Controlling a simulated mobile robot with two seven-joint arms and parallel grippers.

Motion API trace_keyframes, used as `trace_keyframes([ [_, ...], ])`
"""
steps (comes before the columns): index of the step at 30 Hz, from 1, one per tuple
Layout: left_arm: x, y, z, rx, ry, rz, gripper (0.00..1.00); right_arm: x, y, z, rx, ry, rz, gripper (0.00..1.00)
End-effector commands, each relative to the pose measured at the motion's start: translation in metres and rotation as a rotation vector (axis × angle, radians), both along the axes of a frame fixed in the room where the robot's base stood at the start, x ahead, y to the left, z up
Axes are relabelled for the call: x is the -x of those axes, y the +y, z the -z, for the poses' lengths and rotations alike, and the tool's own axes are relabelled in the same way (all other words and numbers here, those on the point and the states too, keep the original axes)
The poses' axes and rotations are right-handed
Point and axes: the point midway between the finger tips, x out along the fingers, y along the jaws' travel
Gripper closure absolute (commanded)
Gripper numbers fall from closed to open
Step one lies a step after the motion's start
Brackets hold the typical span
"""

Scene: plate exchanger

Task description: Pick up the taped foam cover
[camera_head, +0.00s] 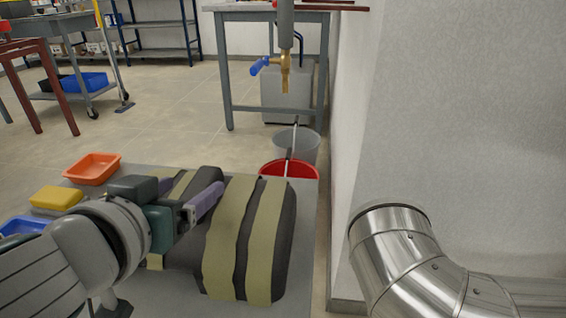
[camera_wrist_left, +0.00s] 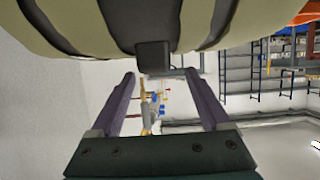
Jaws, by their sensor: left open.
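The taped foam cover (camera_head: 224,235) is a dark grey, rounded block wrapped in wide olive-tan tape bands. It lies on a grey surface in the lower middle of the head view. In the left wrist view, the cover (camera_wrist_left: 100,20) fills the top, with a small dark block (camera_wrist_left: 153,57) sticking out from it near the fingertips. My left gripper (camera_head: 196,193) is open, its two purple fingers spread over or beside the cover's left part; contact cannot be told. The left gripper (camera_wrist_left: 162,76) looks empty in the wrist view. My right gripper is not in view.
An orange tray (camera_head: 92,168), a yellow block (camera_head: 56,197) and a blue tray (camera_head: 22,226) are on the left. A red bucket (camera_head: 290,169) and grey bucket (camera_head: 310,145) stand behind the cover. A shiny pipe elbow (camera_head: 400,245) and white wall bound the right.

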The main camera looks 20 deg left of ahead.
Motion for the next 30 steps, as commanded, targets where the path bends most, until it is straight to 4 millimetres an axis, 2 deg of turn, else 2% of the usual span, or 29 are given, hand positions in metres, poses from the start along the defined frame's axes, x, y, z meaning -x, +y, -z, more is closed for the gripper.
trace_keyframes([
  [4,-0.021,0.000,0.013,-0.004,-0.003,0.001,0.20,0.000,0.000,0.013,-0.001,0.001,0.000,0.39],
  [9,-0.039,0.004,0.020,-0.003,-0.001,0.001,0.20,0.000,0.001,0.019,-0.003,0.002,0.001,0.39],
  [18,-0.043,0.005,0.021,0.000,0.000,0.000,0.21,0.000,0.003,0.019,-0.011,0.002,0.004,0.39],
  [30,-0.042,0.005,0.021,0.000,0.000,0.000,0.66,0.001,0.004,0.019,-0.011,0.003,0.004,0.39],
])
